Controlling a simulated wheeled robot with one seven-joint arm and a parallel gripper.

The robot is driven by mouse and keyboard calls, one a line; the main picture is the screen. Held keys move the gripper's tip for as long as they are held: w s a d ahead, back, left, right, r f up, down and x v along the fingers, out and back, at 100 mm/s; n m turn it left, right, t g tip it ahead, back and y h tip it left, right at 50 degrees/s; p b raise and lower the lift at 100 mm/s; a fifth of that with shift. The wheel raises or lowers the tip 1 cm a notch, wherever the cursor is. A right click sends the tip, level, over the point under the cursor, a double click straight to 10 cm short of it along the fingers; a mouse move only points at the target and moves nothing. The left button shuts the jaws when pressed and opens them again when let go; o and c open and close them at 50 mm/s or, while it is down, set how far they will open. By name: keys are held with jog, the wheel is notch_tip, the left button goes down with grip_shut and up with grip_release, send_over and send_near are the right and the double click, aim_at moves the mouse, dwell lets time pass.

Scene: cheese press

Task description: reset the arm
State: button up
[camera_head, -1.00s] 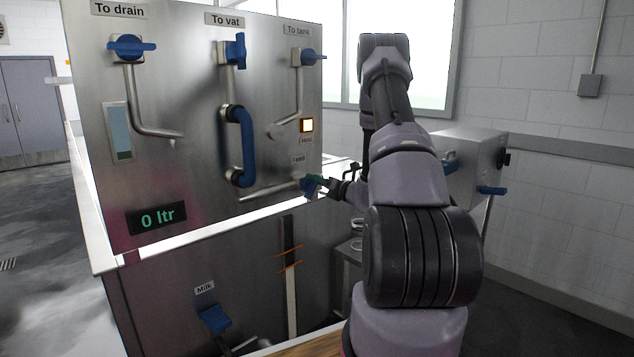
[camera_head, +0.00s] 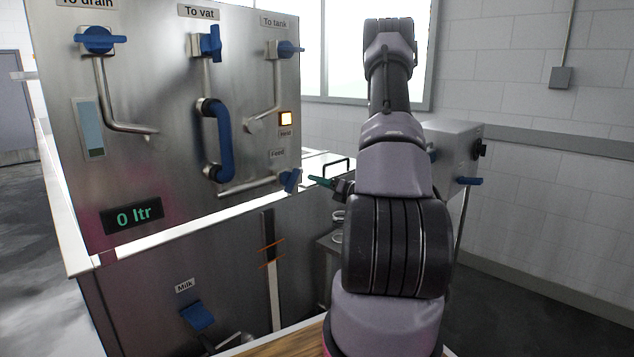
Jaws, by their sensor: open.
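My arm rises in the right half of the head view, and its links hide most of the wrist.
The steel panel (camera_head: 165,180) carries blue handles To drain (camera_head: 98,40), To vat (camera_head: 211,44) and To tank (camera_head: 288,49), and a display reading 0 ltr (camera_head: 134,216). A blue Milk handle (camera_head: 197,316) is below. A grey box (camera_head: 452,150) stands behind my arm.

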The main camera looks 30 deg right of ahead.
jog(key=s+a+r+n+g+y, duration=0.2)
jog(key=s+a+r+n+g, duration=0.3)
jog(key=a, duration=0.3)
jog(key=s+a+r+n+g+y, duration=0.2)
jog(key=a+r+n+g+y, duration=0.1)
jog(key=a+r+n, duration=0.3)
jog(key=s+a+r+n+g+y, duration=0.2)
jog(key=s+a+r+n+g, duration=0.2)
jog(key=a+n, duration=0.4)
jog(key=s+a+r+n+g+h, duration=0.25)
jog(key=s+a+n+h, duration=0.2)
jog(key=s+n, duration=0.5)
jog(key=s+d+r+n+t+h, duration=0.4)
jog(key=s+r+n+h, duration=0.2)
jog(key=r+n, duration=0.1)
jog(key=shift+s+d, duration=0.2)
jog(key=shift+s, duration=0.2)
jog(key=shift+t, duration=0.25)
